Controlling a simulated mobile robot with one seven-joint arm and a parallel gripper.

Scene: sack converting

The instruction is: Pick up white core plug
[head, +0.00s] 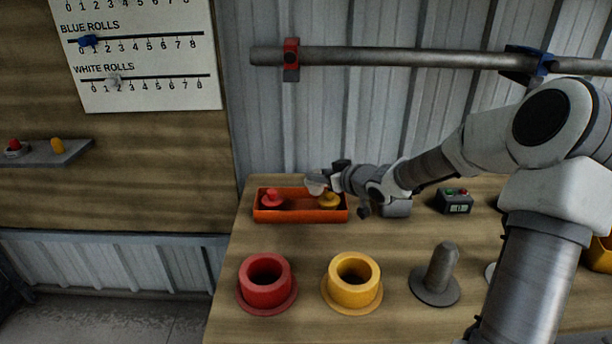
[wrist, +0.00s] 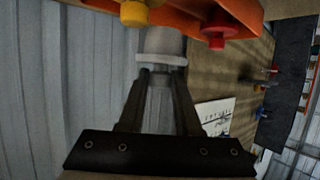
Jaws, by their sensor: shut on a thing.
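My gripper (head: 335,182) is shut on the white core plug (head: 316,187) and holds it over the orange tray (head: 300,217). In the wrist view the white core plug (wrist: 161,60) sits between the two fingertips (wrist: 162,75), its flange and body pale grey-white. In the tray, a red plug (head: 271,198) stands at the left and a yellow plug (head: 329,201) at the right, just below and beside the held plug. Whether the white plug touches the tray or the yellow plug is hard to tell.
Red (head: 266,285) and yellow (head: 352,283) flanged sockets and a grey peg on a disc (head: 439,273) stand along the table front. A small button box (head: 454,201) is right of my gripper. A metal bar (head: 400,56) runs along the wall above. The table between tray and sockets is clear.

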